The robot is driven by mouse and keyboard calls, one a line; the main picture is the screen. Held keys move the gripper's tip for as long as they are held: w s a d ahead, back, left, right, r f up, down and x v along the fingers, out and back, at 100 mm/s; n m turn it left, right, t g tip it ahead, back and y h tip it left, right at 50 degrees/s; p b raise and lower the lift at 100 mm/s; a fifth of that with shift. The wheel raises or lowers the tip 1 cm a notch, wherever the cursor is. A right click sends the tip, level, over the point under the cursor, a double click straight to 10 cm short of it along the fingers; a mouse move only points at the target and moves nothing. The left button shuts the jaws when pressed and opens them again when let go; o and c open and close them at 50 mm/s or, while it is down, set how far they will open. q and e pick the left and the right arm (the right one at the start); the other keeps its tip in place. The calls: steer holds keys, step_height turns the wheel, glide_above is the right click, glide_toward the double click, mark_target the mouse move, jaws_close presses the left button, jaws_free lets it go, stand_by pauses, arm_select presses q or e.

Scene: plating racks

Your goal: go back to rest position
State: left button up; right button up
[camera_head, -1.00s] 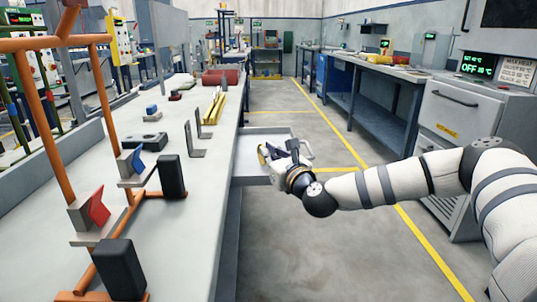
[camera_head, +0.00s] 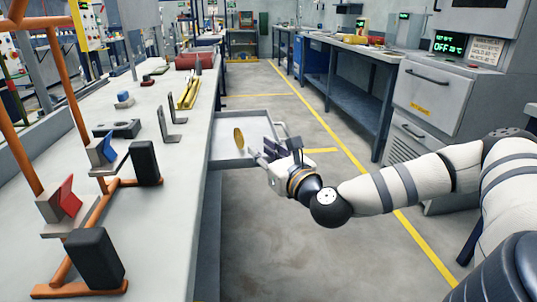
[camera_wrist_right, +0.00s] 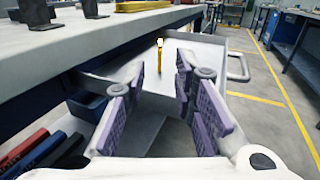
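My right gripper (camera_head: 264,152) is at the open drawer (camera_head: 225,157) on the right side of the long bench. Its fingers are apart in the right wrist view, with purple pads and nothing between them. A round gold disc (camera_head: 239,137) stands upright in the drawer, just beyond the fingertips and apart from them. In the right wrist view, the disc (camera_wrist_right: 160,55) shows edge-on as a thin gold strip. My left gripper is not in view.
A grey oven cabinet (camera_head: 445,105) stands at the right. The aisle floor is clear.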

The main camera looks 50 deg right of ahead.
steer(key=shift+v, duration=1.3)
